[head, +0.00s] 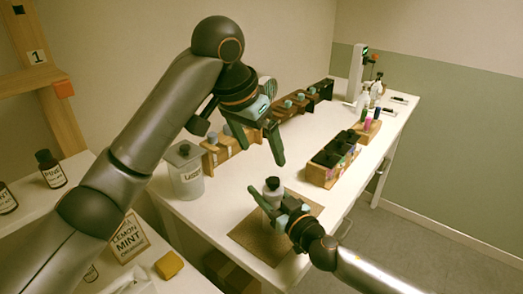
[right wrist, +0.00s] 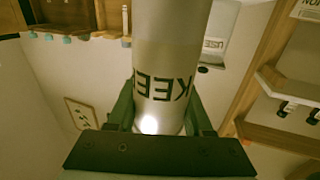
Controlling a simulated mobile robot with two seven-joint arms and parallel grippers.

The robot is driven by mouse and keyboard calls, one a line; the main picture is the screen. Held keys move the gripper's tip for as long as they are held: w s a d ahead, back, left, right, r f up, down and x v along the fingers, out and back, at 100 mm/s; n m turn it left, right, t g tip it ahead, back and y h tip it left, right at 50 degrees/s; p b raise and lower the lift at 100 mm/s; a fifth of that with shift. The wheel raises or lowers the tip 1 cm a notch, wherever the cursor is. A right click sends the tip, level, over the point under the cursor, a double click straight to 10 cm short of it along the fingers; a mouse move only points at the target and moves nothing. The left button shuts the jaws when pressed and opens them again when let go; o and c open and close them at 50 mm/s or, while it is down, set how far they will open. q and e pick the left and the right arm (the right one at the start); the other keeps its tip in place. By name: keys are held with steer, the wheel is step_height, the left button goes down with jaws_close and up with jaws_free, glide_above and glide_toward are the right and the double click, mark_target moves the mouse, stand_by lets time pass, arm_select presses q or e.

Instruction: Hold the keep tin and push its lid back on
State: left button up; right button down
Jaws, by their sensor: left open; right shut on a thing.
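The keep tin (right wrist: 168,60) is a pale cylinder, with its KEEP lettering upside down in the right wrist view. In the head view the tin (head: 272,195) stands upright over the brown mat (head: 250,240), partly hidden by my right gripper (head: 268,212). That gripper is shut around the tin's side. A dark round piece with a knob shows at the tin's top; I cannot tell whether it is the lid or how it is seated. My left gripper (head: 238,143) is open and empty, above and behind the tin, with its fingers wide apart.
A translucent jar labelled USED (head: 186,172) stands left of the tin. Wooden racks with bottles (head: 232,145) line the back-left edge. A dark-compartment wooden box (head: 330,162) stands to the right. The table middle is clear.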

steer(key=shift+c, duration=1.1)
jaws_free()
steer(key=b+v, duration=0.1)
steer(key=v, duration=1.1)
steer(key=shift+s+d, duration=0.2)
